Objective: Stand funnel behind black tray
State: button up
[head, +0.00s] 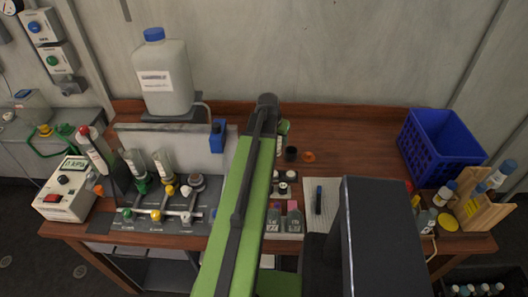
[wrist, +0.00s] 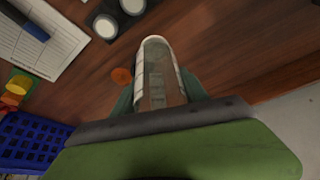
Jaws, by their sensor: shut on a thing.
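My gripper (wrist: 156,88) is shut on a clear, pale-rimmed thing (wrist: 157,62) with a rounded end, seen in the wrist view. I cannot tell from its shape whether it is the funnel. In the head view my green arm reaches over the middle of the table, and my gripper (head: 282,128) is mostly hidden behind it. A small white part (head: 279,147) of the held thing shows beside the arm. I cannot pick out a black tray with certainty; my arm hides part of the table.
A blue crate (head: 440,146) stands at the right. A dark valve board (head: 120,190) and a large jug (head: 165,80) are left. An orange disc (head: 309,157), small jars (head: 281,188) and a paper sheet (head: 328,195) lie centrally. The table's back, right of my gripper, is clear.

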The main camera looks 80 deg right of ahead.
jog(key=w+d+f+b, duration=0.1)
jog(key=f+b, duration=0.1)
jog(key=w+d+f+b, duration=0.1)
jog(key=w+f+b, duration=0.1)
jog(key=f, duration=0.1)
jog(key=w+d+f+b, duration=0.1)
jog(key=f+b, duration=0.1)
jog(key=f, duration=0.1)
jog(key=shift+w+d+b, duration=0.3)
jog(key=shift+d+b, duration=0.05)
jog(key=shift+r, duration=0.3)
jog(key=shift+f, duration=0.2)
jog(key=o, duration=1.4)
jog(key=shift+c, duration=0.2)
jog(key=shift+r, duration=0.1)
jog(key=p+v, duration=1.1)
jog(key=v, duration=0.1)
jog(key=shift+r+p, duration=0.15)
jog(key=shift+p, duration=0.2)
